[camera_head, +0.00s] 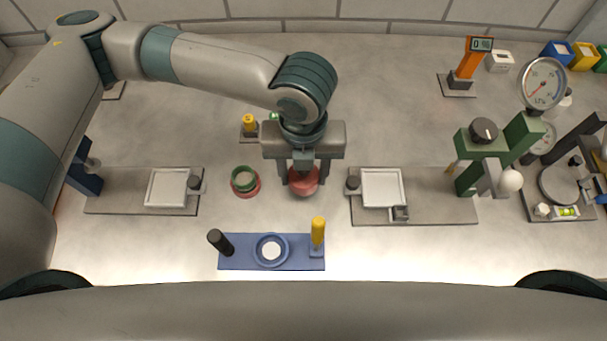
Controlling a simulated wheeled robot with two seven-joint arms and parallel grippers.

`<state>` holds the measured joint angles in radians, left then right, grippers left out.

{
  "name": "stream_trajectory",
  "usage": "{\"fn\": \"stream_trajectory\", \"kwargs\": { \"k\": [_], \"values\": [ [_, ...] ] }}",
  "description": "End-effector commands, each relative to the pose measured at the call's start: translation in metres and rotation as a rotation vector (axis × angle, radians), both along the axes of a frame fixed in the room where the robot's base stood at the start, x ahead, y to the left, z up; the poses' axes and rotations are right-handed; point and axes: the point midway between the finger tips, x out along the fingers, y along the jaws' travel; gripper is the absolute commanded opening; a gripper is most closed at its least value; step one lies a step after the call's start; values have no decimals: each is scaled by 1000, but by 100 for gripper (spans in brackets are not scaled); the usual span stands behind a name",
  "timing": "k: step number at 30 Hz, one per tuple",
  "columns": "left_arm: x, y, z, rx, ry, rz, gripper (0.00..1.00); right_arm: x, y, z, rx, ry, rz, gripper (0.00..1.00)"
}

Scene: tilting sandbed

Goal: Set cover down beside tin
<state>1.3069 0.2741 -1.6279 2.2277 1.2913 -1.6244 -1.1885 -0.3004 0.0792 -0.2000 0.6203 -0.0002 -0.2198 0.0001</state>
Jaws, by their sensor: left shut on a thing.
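My left gripper (303,184) hangs over the middle of the bench, pointing down, with its fingers on either side of a round red cover (303,173). It is shut on the cover; I cannot tell whether the cover touches the bench. To the left stands a small round tin (245,180) with a green rim and a red lower edge. A clear gap of bench lies between the tin and the held cover. My right gripper does not show.
A blue plate (265,263) with a ring, a black knob and a yellow post lies in front. Grey plates with white trays lie left (125,205) and right (430,212). A yellow-topped piece (249,122) stands behind. A green gauge stand (528,135) is at right.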

Motion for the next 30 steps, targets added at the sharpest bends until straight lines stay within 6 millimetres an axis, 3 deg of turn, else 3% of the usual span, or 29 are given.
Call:
{"fn": "stream_trajectory", "kwargs": {
  "k": [6, 19, 20, 22, 30],
  "values": [
    [0, 0, -22, 1, 1, 1, 26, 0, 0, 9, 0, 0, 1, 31],
    [0, 0, -28, 0, 0, 0, 26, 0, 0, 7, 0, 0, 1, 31],
    [0, 0, -28, 0, 0, 0, 52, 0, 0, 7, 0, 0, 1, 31],
    [0, 0, -27, 0, 0, 0, 66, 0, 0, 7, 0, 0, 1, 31],
    [0, 0, -27, 0, 0, 0, 66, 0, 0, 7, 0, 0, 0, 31]
  ]
}}
